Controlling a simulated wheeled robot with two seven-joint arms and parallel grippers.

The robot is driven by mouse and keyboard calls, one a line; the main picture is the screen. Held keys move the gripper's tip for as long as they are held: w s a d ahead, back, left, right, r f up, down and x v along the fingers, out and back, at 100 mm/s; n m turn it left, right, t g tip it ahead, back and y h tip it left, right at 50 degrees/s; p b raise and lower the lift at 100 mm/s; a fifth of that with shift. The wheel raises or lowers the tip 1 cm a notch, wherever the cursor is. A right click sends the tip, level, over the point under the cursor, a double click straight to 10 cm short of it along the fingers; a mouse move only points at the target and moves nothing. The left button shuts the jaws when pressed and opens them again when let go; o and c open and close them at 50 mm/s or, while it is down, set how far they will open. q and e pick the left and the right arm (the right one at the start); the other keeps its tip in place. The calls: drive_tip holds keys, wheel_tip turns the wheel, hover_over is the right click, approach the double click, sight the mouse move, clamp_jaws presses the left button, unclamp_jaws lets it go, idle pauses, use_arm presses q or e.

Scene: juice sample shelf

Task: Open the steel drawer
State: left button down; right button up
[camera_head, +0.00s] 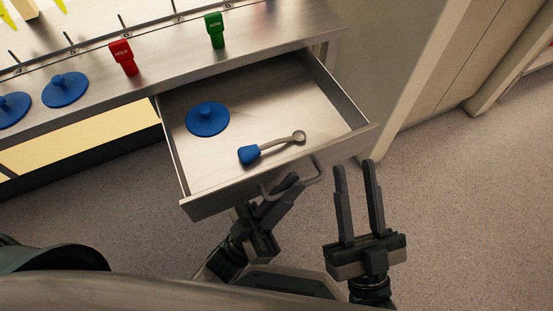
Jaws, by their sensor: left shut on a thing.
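The steel drawer (195,207) is pulled well out from under the steel counter, and its inside is in plain view. A blue round lid with a knob (208,119) and a spoon-like tool with a blue handle (250,154) lie in it. The drawer's bar handle (312,180) is on its front face. My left gripper (281,185) is shut on the handle, whose left part it partly hides. My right gripper (357,165) is open and empty, to the right of the handle and just outside the drawer's front right corner.
The steel counter (180,60) above the drawer bears a red tag marked HOLD (123,57), a green tag (215,30) and blue lids (65,89). A pale cabinet side (395,70) stands right of the drawer. The speckled floor (470,200) at right is clear.

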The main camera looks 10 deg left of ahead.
use_arm(q)
drive_tip(key=shift+s+d, duration=0.4)
drive_tip(key=shift+s, duration=0.25)
use_arm(e)
drive_tip(key=shift+s+a+f+g, duration=0.1)
drive_tip(key=shift+a+f+g, duration=0.15)
drive_tip(key=shift+f+g, duration=0.2)
use_arm(q)
drive_tip(key=c, duration=2.2)
unclamp_jaws()
drive_tip(key=shift+o, duration=0.2)
drive_tip(key=shift+f, duration=0.1)
